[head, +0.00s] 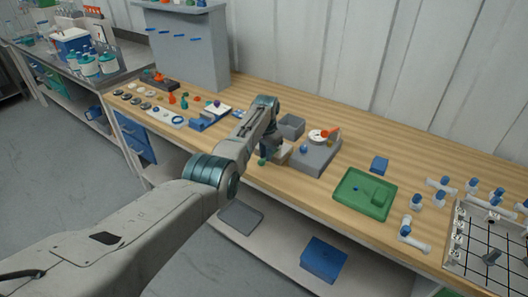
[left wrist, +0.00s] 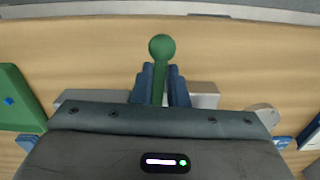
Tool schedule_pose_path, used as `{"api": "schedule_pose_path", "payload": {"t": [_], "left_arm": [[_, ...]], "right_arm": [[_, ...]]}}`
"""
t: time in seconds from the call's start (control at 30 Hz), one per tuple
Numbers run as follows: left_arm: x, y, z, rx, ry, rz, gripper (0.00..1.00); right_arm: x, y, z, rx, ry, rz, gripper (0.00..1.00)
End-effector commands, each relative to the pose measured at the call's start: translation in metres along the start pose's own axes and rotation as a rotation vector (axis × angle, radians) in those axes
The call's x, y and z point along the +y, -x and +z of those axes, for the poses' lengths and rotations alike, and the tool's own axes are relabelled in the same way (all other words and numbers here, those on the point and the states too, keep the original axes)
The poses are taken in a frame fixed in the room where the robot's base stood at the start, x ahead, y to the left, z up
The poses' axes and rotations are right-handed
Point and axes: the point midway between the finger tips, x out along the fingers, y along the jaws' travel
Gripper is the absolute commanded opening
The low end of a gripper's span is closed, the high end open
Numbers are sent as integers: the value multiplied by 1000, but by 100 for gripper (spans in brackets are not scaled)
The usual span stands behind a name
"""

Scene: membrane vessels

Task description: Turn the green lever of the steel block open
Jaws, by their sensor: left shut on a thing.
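The green lever (left wrist: 161,48) ends in a round ball and stands between the two blue fingers of my left gripper (left wrist: 160,80) in the left wrist view. The fingers are shut on its stem, with the ball sticking out past them. The steel block (left wrist: 205,95) shows as a pale strip behind the fingers, and most of it is hidden by the gripper. My right gripper is in neither view.
A grey block (head: 318,160) with small parts on top stands just right of the gripper, with a grey open box (head: 291,125) behind. A green tray (head: 364,194) and a blue block (head: 380,165) lie further right. Small parts crowd the bench at left.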

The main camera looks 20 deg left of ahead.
Motion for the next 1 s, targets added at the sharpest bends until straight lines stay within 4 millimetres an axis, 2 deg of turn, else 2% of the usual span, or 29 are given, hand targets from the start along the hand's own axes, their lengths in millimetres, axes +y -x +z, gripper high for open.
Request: {"api": "schedule_pose_path", "payload": {"t": [0.3,0.73,0.77,0.83,0.87,1.0], "left_arm": [[1,1,-1,1,76,0,0],[1,1,-1,2,84,1,0],[1,1,-1,2,84,1,19],[1,1,-1,2,83,1,33],[1,1,-1,2,83,1,35],[1,0,-1,1,83,1,35]], "right_arm": [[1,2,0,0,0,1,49],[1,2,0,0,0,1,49],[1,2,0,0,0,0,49],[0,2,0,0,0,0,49],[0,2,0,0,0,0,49],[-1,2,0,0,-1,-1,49]]}}
